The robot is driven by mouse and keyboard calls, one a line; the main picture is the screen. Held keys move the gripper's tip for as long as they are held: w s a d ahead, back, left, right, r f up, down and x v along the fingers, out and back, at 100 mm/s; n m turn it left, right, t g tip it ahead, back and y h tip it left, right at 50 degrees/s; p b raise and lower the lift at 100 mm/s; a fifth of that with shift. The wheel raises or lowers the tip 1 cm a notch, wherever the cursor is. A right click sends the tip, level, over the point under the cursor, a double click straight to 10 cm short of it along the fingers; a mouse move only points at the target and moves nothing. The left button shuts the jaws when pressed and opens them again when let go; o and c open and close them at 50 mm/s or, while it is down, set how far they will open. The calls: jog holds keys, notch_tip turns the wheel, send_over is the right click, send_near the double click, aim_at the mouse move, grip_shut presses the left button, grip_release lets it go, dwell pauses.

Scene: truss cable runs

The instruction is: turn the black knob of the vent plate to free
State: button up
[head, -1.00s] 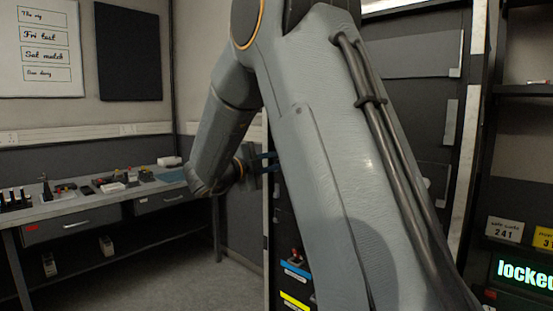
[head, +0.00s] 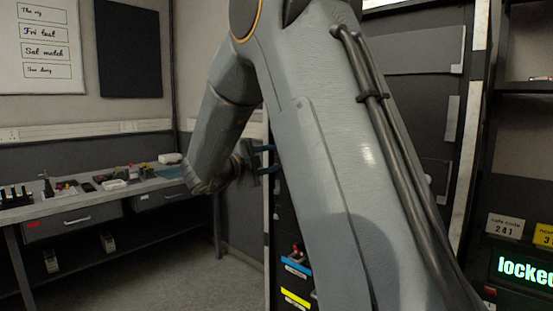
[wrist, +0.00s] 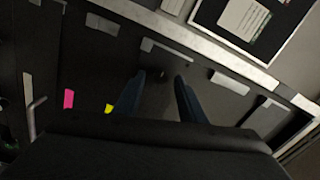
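My gripper (head: 268,159) is beyond my large grey arm link in the head view, its dark blue fingers pointing right toward a tall dark panel. In the wrist view my gripper (wrist: 158,92) is open, with a gap between the fingers. A small dark knob-like thing (wrist: 163,75) shows just ahead of that gap, on a dark plate (wrist: 155,98). It looks apart from both fingers. It is too dark to tell which way it is turned. My arm hides most of the panel in the head view.
In the wrist view, pink (wrist: 69,98) and yellow tags, pale labels and a grey handle (wrist: 36,104) are on the dark panel. A white rail (wrist: 200,45) crosses beyond. In the head view, a cluttered workbench (head: 95,192) stands left and a "locked" display (head: 524,267) right.

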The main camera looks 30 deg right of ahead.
jog(key=b+v, duration=0.1)
jog(key=v, duration=0.6)
dwell(0.3)
jog(key=w+a+f+n+t+y+p, duration=0.1)
jog(key=w+a+f+n+t+y, duration=0.55)
jog(key=n+y, duration=0.45)
jog(key=s+a+f+n+y, duration=0.3)
jog(key=a+f+n, duration=0.2)
jog(key=f+n, duration=0.1)
jog(key=s+a+f+n+g+y+p, duration=0.1)
jog(key=s+a+f+n+g+y, duration=0.1)
jog(key=s+f+n+g, duration=0.5)
jog(key=s+a+f+n+g+y+p, duration=0.15)
jog(key=s+f, duration=0.35)
jog(key=s, duration=0.7)
jog(key=s+d+f+n+g, duration=0.1)
jog(key=s+g, duration=0.1)
jog(key=s, duration=0.5)
jog(key=s+d+f+n+g, duration=0.1)
jog(key=s+n+g, duration=0.1)
jog(key=s, duration=0.5)
jog(key=shift+s+f, duration=0.3)
jog(key=shift+f, duration=0.1)
jog(key=shift+d+h, duration=0.15)
jog(key=shift+h, duration=0.1)
